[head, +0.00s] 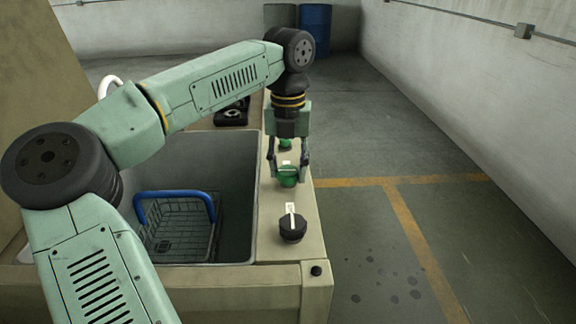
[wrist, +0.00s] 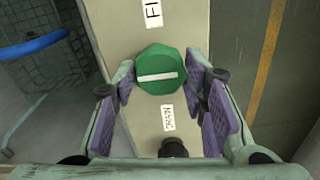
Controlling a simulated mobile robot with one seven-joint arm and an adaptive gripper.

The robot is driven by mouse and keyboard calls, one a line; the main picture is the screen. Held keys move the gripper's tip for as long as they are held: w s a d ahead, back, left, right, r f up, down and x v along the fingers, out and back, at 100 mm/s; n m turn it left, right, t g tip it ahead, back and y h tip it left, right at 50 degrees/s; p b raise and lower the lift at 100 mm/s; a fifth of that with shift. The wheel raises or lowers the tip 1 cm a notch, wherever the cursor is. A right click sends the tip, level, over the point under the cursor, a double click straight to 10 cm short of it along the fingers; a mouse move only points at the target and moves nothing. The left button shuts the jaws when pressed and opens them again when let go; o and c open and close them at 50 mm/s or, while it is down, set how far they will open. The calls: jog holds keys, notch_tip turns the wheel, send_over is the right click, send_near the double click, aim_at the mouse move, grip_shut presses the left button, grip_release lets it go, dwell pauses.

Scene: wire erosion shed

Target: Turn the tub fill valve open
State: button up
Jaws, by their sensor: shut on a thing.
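The tub fill valve is a green faceted knob (wrist: 160,70) with a white bar on its top. The bar lies nearly straight across the wrist view. A partly cut-off label starting "FI" (wrist: 153,12) sits beyond it. The green knob also shows in the head view (head: 288,177) on the tub's right ledge. My gripper (head: 288,170) points down over the ledge and is shut on this knob, with a purple pad at each side in the wrist view (wrist: 161,82).
A black knob (head: 292,230) stands nearer on the ledge, with a "DRAIN" label (wrist: 168,118) beside it. Another green part (head: 285,143) is farther back. The tub (head: 250,190) at left holds a blue-handled wire basket (head: 180,240). Floor at right is clear.

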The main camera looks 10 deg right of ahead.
aim_at(288, 170)
jog(key=o, duration=1.2)
jog(key=shift+c, duration=0.2)
notch_tip(288, 170, up, 12)
